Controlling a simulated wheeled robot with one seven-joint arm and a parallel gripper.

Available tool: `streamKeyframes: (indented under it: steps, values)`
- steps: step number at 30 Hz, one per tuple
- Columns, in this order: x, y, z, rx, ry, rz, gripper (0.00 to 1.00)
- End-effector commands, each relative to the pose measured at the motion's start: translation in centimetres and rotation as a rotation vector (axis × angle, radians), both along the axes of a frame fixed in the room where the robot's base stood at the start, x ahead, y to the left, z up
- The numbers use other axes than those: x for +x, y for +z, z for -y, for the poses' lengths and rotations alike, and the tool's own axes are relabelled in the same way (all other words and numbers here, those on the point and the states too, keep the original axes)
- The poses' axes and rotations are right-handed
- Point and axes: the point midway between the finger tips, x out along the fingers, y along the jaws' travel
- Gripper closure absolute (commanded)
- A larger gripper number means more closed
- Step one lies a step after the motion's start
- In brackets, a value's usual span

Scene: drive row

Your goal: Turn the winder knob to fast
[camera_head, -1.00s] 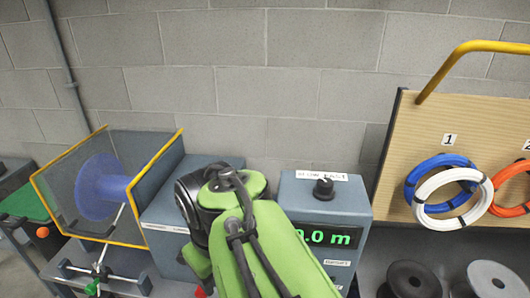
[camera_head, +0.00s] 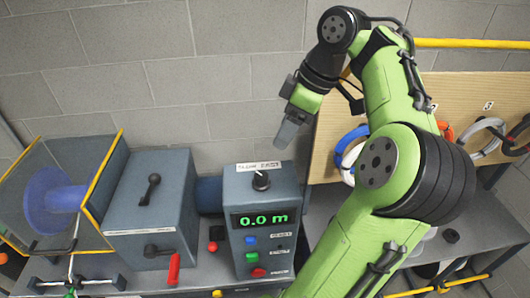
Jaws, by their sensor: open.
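The winder knob (camera_head: 261,180) is a small black knob on the sloped top of a grey control box (camera_head: 238,205). A white label (camera_head: 259,167) lies just behind it; its words are too small to read surely now. The box's green display (camera_head: 263,219) reads 0.0 m. My gripper (camera_head: 288,134) hangs above and slightly right of the knob, pointing down, apart from it. It is open, though its fingers overlap in this view. Nothing shows between them.
Green, blue and red buttons (camera_head: 251,256) are on the box front. Left stand a grey housing with a black lever (camera_head: 149,190), a red handle (camera_head: 173,268) and a blue spool (camera_head: 52,201) behind a yellow-edged guard. Right is a wooden board with cable coils (camera_head: 350,150).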

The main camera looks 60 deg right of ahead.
Motion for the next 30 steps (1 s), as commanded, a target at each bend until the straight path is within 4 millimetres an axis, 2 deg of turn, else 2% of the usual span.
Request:
streamKeyframes:
  steps: [1, 2, 5, 8, 15, 21, 25, 30]
  values:
    - [-0.9, 0.9, 0.6, -0.01, -0.003, 0.018, 0.37]
    - [-1.1, 0.9, 0.7, -0.014, -0.002, 0.023, 0.37]
    - [-1.0, 0.1, 0.7, -0.016, 0.001, 0.019, 0.37]
    - [-0.4, -1.6, 0.4, -0.014, -0.003, 0.015, 0.37]
    - [1.9, -8.1, -0.4, -0.013, -0.004, 0.02, 0.37]
    - [3.6, -12.3, -1.0, -0.013, -0.003, 0.021, 0.37]
    - [4.3, -13.8, -1.2, -0.014, -0.004, 0.022, 0.37]
    - [4.5, -14.1, -1.2, -0.015, -0.006, 0.022, 0.37]
